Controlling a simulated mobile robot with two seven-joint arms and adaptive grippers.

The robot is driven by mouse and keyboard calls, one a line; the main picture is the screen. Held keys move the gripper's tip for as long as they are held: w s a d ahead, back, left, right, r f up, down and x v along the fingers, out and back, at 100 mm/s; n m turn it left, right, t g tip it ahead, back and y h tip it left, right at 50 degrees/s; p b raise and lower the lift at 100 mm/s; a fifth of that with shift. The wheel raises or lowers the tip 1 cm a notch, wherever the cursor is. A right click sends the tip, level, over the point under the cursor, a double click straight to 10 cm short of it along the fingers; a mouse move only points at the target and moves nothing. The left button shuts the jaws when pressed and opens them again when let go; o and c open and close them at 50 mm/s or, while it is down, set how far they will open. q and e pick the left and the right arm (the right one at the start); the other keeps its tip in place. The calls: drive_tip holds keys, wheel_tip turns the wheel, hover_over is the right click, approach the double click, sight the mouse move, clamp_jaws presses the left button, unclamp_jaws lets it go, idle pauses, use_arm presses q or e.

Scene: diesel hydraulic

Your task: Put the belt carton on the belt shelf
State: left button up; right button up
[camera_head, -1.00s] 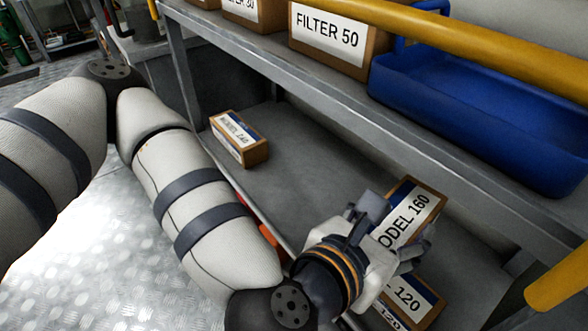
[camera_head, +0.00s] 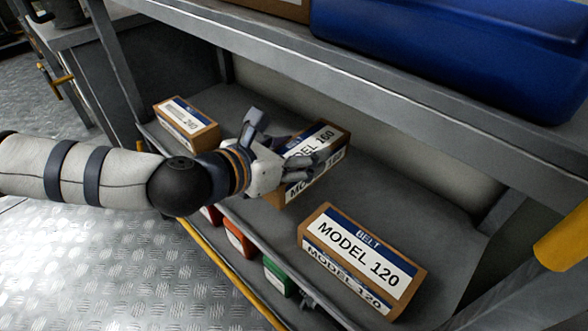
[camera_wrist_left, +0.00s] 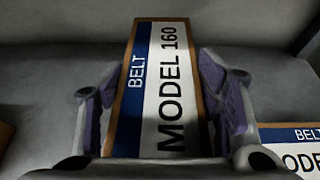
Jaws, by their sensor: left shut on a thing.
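The belt carton marked MODEL 160 (camera_head: 324,143) is brown with a blue and white label. My left gripper (camera_head: 282,150) is shut on it, over the grey belt shelf (camera_head: 369,191). In the left wrist view the carton (camera_wrist_left: 163,85) lies between the two fingers (camera_wrist_left: 165,110). I cannot tell whether its underside touches the shelf. Another carton, MODEL 120 (camera_head: 361,257), sits on the shelf at right, and a carton marked 240 (camera_head: 187,124) sits at left. My right gripper is not in view.
A blue bin (camera_head: 450,50) stands on the upper shelf, whose front edge (camera_head: 330,66) overhangs the belt shelf. Orange (camera_head: 239,239) and green (camera_head: 279,276) items show below the belt shelf's front edge. Bare shelf lies between the MODEL 160 and MODEL 120 cartons.

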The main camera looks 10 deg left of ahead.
use_arm(q)
drive_tip(key=shift+w+a+f, duration=0.3)
drive_tip(key=shift+w+f, duration=0.25)
drive_tip(key=shift+f, duration=0.15)
drive_tip(key=f, duration=0.1)
drive_tip(key=f+b, duration=0.2)
drive_tip(key=f, duration=0.1)
drive_tip(key=shift+w+a, duration=0.15)
drive_tip(key=shift+w, duration=0.15)
drive_tip(key=shift+r, duration=0.15)
drive_tip(key=o, duration=1.5)
drive_tip(key=shift+c, duration=0.2)
drive_tip(key=p+v, duration=0.2)
drive_tip(key=v, duration=1)
drive_tip(key=shift+p, duration=0.35)
